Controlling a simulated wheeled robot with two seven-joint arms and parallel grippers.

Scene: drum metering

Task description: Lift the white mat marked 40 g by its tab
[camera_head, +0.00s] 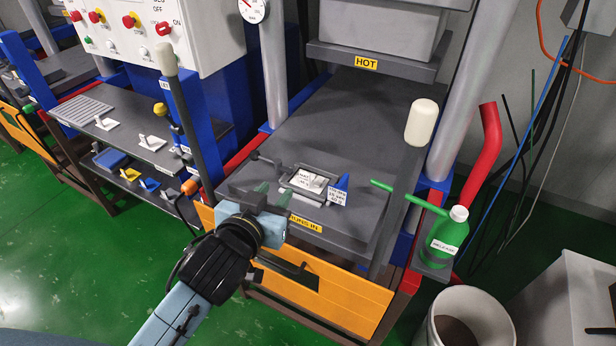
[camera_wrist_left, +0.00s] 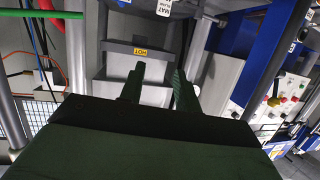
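My left gripper (camera_head: 273,194) is in front of the press table. Its two green fingers stand apart with nothing between them; the fingers also show in the left wrist view (camera_wrist_left: 158,82). A white piece with a raised tab (camera_head: 309,181) lies in a small grey frame (camera_head: 288,184) on the press, just right of my left gripper. Two more white tabbed pieces, one farther (camera_head: 106,123) and one nearer (camera_head: 151,142), lie on the dark upper shelf at left, well away from the gripper. I cannot read 40 g on any of them. My right gripper is not in view.
The press plate marked HOT (camera_head: 366,63) hangs above the dark press table (camera_head: 345,125). A green bottle (camera_head: 447,237) stands at the table's right, with a bin (camera_head: 470,318) below. Blue and yellow pieces (camera_head: 150,184) lie on the lower left shelf. A dark post (camera_head: 183,110) rises between shelf and press.

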